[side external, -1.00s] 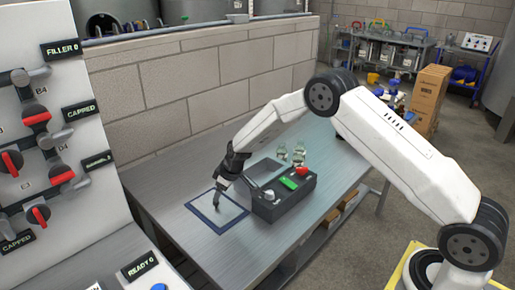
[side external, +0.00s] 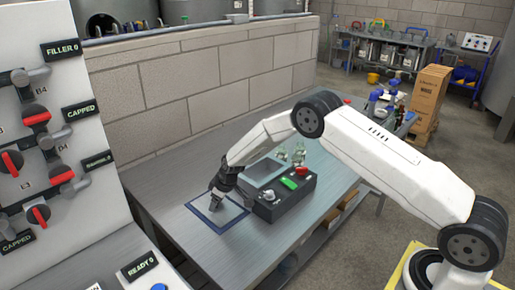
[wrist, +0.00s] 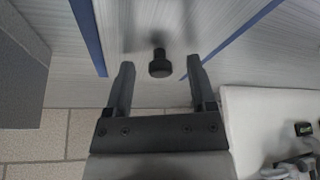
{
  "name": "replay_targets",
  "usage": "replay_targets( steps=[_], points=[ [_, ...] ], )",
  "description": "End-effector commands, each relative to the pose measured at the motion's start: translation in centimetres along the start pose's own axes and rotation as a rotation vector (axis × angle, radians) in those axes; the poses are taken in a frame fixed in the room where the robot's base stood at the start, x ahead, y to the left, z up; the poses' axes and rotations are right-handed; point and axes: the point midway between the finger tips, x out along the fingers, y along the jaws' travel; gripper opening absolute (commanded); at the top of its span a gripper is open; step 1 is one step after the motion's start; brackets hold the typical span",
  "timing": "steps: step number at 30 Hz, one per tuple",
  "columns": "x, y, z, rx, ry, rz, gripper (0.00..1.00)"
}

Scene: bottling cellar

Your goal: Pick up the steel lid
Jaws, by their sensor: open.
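My gripper (side external: 214,207) is low over a blue square outline (side external: 236,223) on the steel bench in the side view. In the wrist view my gripper (wrist: 160,68) is open, with its two fingers apart. A round dark knob (wrist: 159,69) stands between the fingertips, with a visible gap to each finger. The knob appears to belong to the steel lid, but the lid's grey plate blends with the bench and its edges cannot be made out. In the side view my gripper hides the lid.
A dark grey box (side external: 286,203) with a recess, a green button and a red button stands just right of the outline. Glass flasks (side external: 298,153) stand behind it. A control panel (side external: 70,130) is at the left. The bench (side external: 165,180) left of the outline is clear.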

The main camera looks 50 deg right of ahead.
Motion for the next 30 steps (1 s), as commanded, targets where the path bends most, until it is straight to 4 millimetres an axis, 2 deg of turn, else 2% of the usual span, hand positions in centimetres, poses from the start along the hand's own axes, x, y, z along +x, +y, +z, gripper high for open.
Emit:
replay_targets(
  steps=[16, 17, 21, 23, 30],
  points=[
    [0.12, -0.02, -0.01, 0.0, 0.0, 0.0, 0.72],
    [0.12, -0.02, -0.02, 0.0, 0.0, 0.0, 0.65],
    [0.12, -0.02, -0.01, 0.0, 0.0, 0.0, 0.21],
    [0.12, -0.02, -0.01, 0.0, 0.0, 0.0, 0.02],
    [0.09, 0.01, -0.06, 0.0, 0.001, 0.0, 0.0]
  ],
)
